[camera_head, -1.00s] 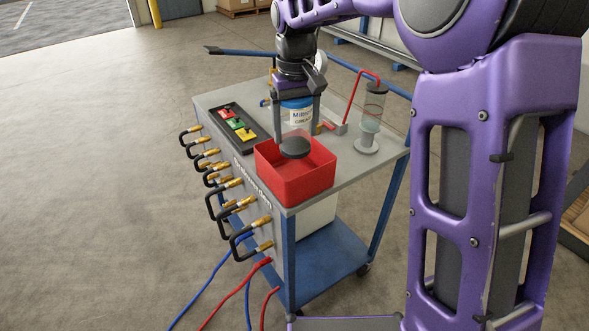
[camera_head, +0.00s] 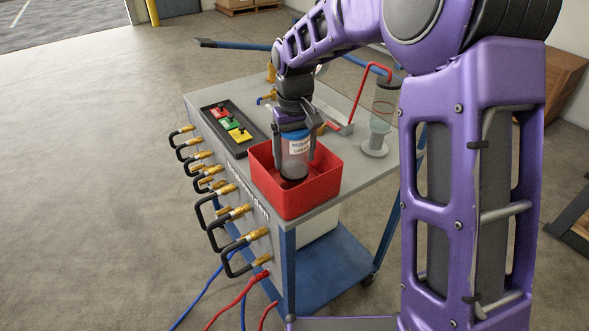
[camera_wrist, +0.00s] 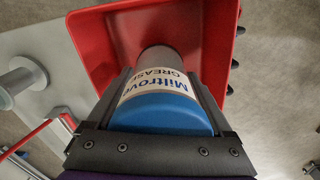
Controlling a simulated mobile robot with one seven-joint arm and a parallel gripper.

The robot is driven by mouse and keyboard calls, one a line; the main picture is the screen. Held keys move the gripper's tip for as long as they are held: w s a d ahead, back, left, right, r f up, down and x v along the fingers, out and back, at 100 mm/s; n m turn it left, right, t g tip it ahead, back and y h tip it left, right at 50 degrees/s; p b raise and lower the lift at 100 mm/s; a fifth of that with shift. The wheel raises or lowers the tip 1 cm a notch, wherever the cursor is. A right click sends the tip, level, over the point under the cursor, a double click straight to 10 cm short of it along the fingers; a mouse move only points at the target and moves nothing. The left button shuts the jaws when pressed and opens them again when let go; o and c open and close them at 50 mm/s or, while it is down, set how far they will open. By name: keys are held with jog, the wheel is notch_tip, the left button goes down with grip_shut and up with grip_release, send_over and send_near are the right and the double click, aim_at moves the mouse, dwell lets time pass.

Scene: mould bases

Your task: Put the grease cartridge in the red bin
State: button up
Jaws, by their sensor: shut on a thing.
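The grease cartridge (camera_head: 295,158) is a clear cylinder with a blue end and a white label; the wrist view shows its label (camera_wrist: 153,86) reading "Miltrove GREASE". My gripper (camera_head: 296,150) is shut on it from above, with one finger on each side. The cartridge is upright, its lower part inside the red bin (camera_head: 287,203). In the wrist view the bin's red wall (camera_wrist: 98,48) surrounds the cartridge's far end. I cannot tell whether the cartridge touches the bin floor.
The bin stands on a grey cart top (camera_head: 345,180). A black tray (camera_head: 213,118) with red, green and yellow pieces lies to the left. A clear cylinder on a round base (camera_head: 374,149) with a red pipe stands to the right. Hoses and brass fittings line the cart's left side.

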aim_at(294, 167)
jog(key=shift+f, duration=1.95)
jog(key=shift+f+b, duration=0.15)
jog(key=shift+b, duration=0.2)
jog(key=o, duration=1.2)
notch_tip(294, 167, up, 12)
jog(key=shift+r+p, duration=0.15)
jog(key=shift+p, duration=1)
